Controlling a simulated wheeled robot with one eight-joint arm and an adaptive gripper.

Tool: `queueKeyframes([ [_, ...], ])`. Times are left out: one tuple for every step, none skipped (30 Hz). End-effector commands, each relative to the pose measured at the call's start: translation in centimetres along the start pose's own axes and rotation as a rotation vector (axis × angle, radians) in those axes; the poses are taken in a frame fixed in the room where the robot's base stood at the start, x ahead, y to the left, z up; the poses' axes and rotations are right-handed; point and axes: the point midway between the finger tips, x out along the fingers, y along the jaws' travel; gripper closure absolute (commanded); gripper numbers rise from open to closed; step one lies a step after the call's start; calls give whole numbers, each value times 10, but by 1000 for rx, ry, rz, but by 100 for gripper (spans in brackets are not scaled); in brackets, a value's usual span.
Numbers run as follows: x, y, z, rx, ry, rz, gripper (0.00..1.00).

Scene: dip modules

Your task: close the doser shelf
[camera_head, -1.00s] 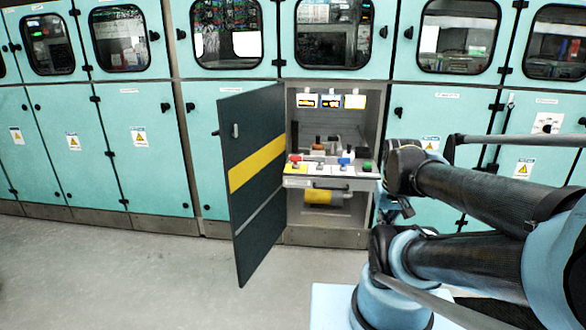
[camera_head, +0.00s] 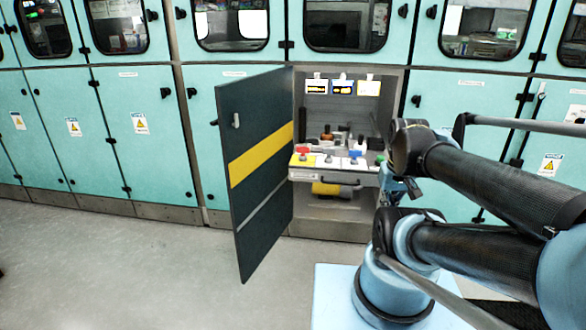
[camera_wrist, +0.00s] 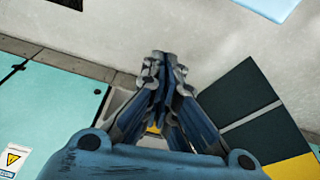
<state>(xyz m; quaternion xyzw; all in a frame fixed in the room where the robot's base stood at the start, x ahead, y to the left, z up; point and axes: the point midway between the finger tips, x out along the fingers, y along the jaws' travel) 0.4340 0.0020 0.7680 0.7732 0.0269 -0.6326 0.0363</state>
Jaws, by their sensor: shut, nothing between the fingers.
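The doser shelf (camera_head: 310,176) is a light grey drawer with a dark handle. It sits in the open cabinet at the middle of the head view and carries bottles and coloured-topped items. It appears to jut out toward me; how far is hard to tell. My arm's end is just right of the shelf in the head view, where the fingers are largely hidden. My gripper (camera_wrist: 162,60) shows in the wrist view, its fingers together and empty, pointing down toward the floor. The shelf is not clearly visible there, being hidden behind the gripper.
The dark cabinet door (camera_head: 258,180) with a yellow stripe stands open on the left; it also shows in the wrist view (camera_wrist: 240,95). A yellow cylinder (camera_head: 332,189) lies below the shelf. Teal cabinets (camera_head: 135,140) line the wall. The floor (camera_head: 120,265) in front is clear.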

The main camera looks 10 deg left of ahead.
Motion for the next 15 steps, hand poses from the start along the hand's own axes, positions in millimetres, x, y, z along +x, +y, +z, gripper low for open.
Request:
queueKeyframes([
  [-4,-2,-8,-52,1,2,100],
  [-6,-3,-13,-97,2,3,100],
  [-9,-5,-21,-165,3,6,100],
  [-11,-6,-27,-225,5,9,100],
  [-14,-8,-34,-288,6,12,100],
  [-17,-12,-43,-379,8,15,100],
  [-19,-14,-51,-450,10,19,100],
  [-21,-17,-58,-521,11,23,100],
  [-24,-22,-68,-616,13,28,100],
  [-25,-25,-76,-684,14,31,100],
  [-27,-29,-84,-755,15,34,100],
  [-28,-35,-94,-849,17,40,100],
  [-30,-39,-101,-919,17,45,100],
  [-31,-44,-109,-989,18,48,100],
  [-32,-51,-119,-1082,19,53,100],
])
